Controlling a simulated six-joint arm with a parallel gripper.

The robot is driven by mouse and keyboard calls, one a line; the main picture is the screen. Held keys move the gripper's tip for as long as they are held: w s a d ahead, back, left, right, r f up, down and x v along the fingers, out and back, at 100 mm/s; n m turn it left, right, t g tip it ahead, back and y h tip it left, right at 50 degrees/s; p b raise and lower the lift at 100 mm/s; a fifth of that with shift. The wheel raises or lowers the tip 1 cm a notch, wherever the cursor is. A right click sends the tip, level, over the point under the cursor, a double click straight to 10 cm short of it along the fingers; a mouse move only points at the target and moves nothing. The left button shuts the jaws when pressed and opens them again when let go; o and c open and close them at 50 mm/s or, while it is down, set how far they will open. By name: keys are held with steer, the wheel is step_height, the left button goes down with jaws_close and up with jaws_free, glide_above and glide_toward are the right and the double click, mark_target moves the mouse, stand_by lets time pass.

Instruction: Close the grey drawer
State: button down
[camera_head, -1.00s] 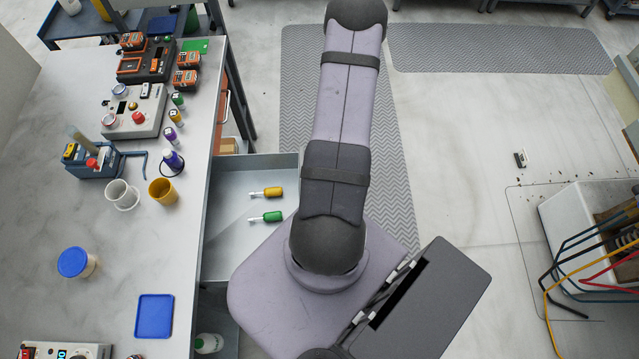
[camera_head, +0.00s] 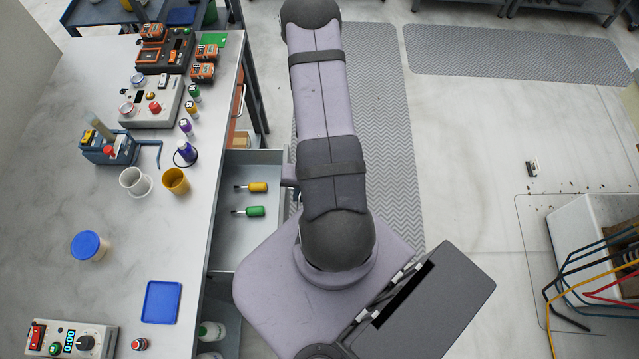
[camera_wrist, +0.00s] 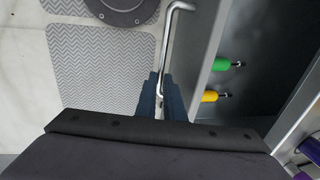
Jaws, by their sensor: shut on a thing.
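The grey drawer (camera_head: 262,158) sticks out partly from under the workbench in the head view. A yellow-handled screwdriver (camera_head: 257,187) and a green-handled one (camera_head: 254,211) lie inside it. In the wrist view the drawer front (camera_wrist: 203,50) runs beside its metal bar handle (camera_wrist: 168,40). My gripper (camera_wrist: 160,105) is shut on the handle, with its blue fingers on either side of the bar. In the head view my arm hides most of the gripper and the handle.
The workbench top (camera_head: 115,220) stands to the left, with a blue tray (camera_head: 161,302), a yellow cup (camera_head: 175,181) and a white cup (camera_head: 133,180) on it. A lower compartment (camera_head: 222,305) with bottles is beneath the drawer. Floor mats (camera_head: 385,130) lie clear to the right.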

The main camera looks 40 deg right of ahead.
steer(key=w+a+p, duration=0.4)
steer(key=w+a, duration=0.6)
steer(key=a, duration=0.1)
steer(key=shift+w+r+p, duration=0.1)
steer(key=shift+w+p, duration=0.25)
steer(key=shift+p, duration=0.05)
steer(key=shift+w+a, duration=0.45)
steer(key=shift+w, duration=0.1)
steer(key=c, duration=1.9)
jaws_free()
steer(key=shift+o, duration=0.2)
step_height(320, 180, up, 7)
steer(key=s+d, duration=0.1)
